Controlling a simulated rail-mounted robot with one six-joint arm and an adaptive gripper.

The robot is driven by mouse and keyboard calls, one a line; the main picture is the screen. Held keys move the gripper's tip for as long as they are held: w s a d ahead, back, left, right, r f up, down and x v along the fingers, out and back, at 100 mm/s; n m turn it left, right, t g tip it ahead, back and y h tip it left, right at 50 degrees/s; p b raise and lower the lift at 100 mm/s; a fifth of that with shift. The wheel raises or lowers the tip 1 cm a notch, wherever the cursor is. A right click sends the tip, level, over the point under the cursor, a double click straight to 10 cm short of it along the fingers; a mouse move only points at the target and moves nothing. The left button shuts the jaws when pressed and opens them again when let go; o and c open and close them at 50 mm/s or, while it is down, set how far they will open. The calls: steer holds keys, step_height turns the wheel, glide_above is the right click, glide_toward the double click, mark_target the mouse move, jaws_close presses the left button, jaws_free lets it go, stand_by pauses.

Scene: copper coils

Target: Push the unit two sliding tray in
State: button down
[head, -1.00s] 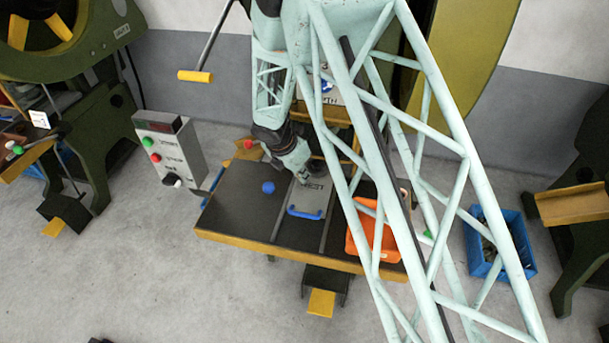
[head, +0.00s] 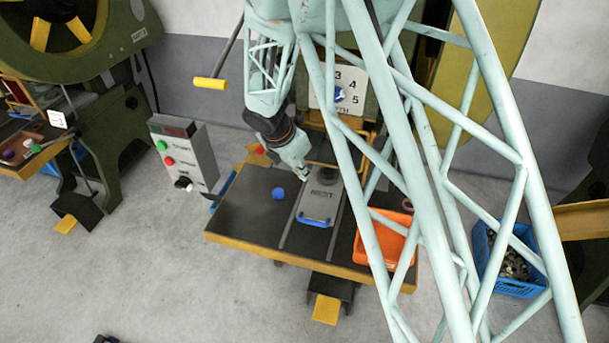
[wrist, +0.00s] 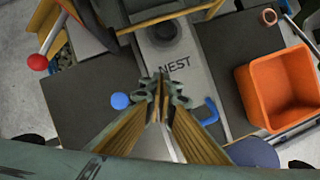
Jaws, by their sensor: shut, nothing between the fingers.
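The sliding tray (head: 327,201) is a grey plate marked NEST, with a dark round piece (head: 327,174) at its far end and a blue handle (head: 315,221) at its near end. It lies between two rails on the dark table (head: 250,212). The tray also shows in the wrist view (wrist: 183,50), its blue handle (wrist: 211,111) right of my fingers. My gripper (head: 306,174) is shut and empty, at the tray's left side near its far end in the head view. In the wrist view my closed fingertips (wrist: 162,84) overlap the tray; I cannot tell whether they touch it.
A blue ball-shaped knob (head: 278,193) is left of the tray, an orange bin (head: 384,240) right of it. A copper-coloured ring (wrist: 268,15) lies beyond the bin. A grey control box (head: 185,155) and a yellow-handled lever (head: 210,83) stand left. A blue crate (head: 510,262) is right.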

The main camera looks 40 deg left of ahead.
stand_by(0.4)
steer(key=n+y+b, duration=0.2)
steer(key=n+b, duration=0.1)
steer(key=n, duration=0.3)
glide_toward(325, 187)
steer(key=s+d+r, duration=0.2)
steer(key=s+r, duration=0.2)
steer(key=shift+s+d+n+g+y+b, duration=0.35)
steer(key=shift+d+n, duration=0.15)
steer(key=shift+n, duration=0.1)
steer(key=shift+w+f, duration=0.1)
steer(key=shift+f, duration=0.05)
steer(key=shift+b+x, duration=2.7)
steer(key=shift+x, duration=2.45)
steer(key=shift+w+r+p, duration=0.35)
steer(key=shift+p, duration=0.2)
steer(key=shift+w+a+p, duration=0.25)
steer(key=shift+w+p, duration=0.2)
steer(key=shift+w+a+p, duration=0.55)
steer(key=shift+w+p, duration=0.3)
steer(key=shift+w, duration=0.1)
